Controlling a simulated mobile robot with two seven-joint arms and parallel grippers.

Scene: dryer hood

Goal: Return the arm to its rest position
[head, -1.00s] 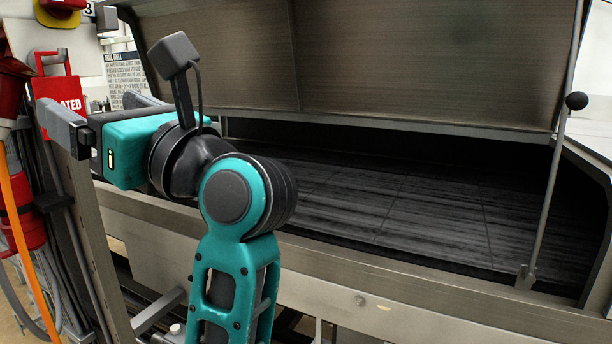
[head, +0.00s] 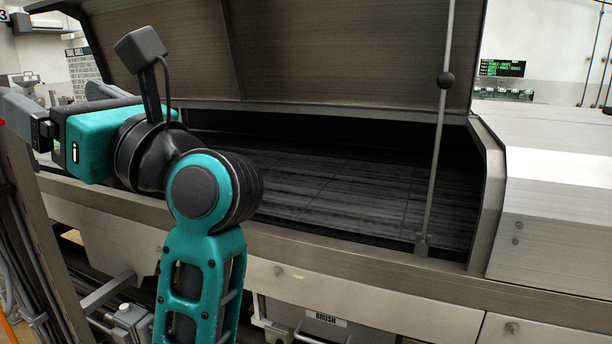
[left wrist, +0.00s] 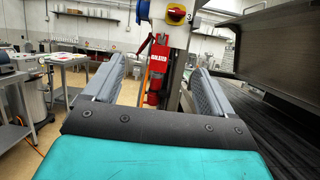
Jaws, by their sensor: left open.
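My left arm, teal and black, rises from the bottom of the head view and bends left at the elbow. My left gripper (head: 22,120) is at the left edge of the head view, in front of the machine. In the left wrist view its two grey fingers (left wrist: 151,85) stand wide apart with nothing between them. The dryer hood (head: 330,45) is raised above a dark open bed (head: 340,190). My right gripper is in neither view.
A thin prop rod with a black ball (head: 445,80) stands at the opening's right end. A red isolator box (left wrist: 160,52) and a red-and-yellow switch (left wrist: 177,14) lie beyond my left gripper. Steel tables (left wrist: 68,62) stand farther off. A grey post (head: 40,230) is at the left.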

